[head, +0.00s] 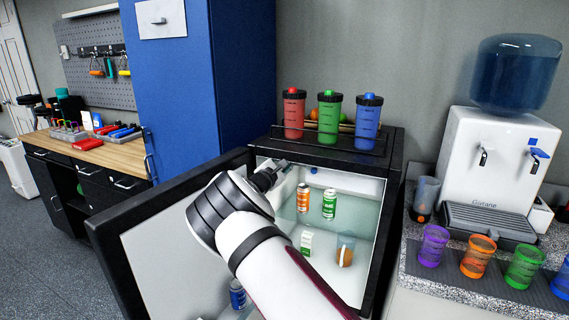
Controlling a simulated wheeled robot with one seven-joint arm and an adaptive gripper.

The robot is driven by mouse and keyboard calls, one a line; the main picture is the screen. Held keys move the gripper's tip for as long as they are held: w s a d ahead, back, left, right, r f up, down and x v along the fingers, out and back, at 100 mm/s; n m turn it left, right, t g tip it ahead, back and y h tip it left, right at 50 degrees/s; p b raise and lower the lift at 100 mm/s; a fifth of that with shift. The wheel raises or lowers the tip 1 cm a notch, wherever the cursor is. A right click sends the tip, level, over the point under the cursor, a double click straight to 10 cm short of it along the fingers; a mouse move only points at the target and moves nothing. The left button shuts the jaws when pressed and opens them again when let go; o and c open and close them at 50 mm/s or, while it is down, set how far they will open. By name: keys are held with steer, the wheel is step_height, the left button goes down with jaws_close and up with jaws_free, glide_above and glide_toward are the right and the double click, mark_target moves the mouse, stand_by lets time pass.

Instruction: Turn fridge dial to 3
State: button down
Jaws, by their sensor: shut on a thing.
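The small black fridge (397,190) stands with its door (165,245) swung open to the left. My gripper (281,166) reaches into the upper left part of the fridge, near its ceiling. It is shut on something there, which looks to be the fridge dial. The dial's face, its numbers and its pointer are hidden or too small to read. My arm crosses in front of the door and the lower left of the opening.
Orange (303,197) and green (329,203) cans stand on a shelf just right of my gripper. Red, green and blue shaker bottles (329,115) stand on top. A water dispenser (492,165) is at right.

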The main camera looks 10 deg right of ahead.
steer(key=c, duration=1.3)
jaws_free()
steer(key=shift+s+a, duration=0.1)
steer(key=v, duration=1.1)
steer(key=shift+s+a, duration=0.15)
steer(key=shift+s, duration=0.2)
steer(key=shift+a+f, duration=0.1)
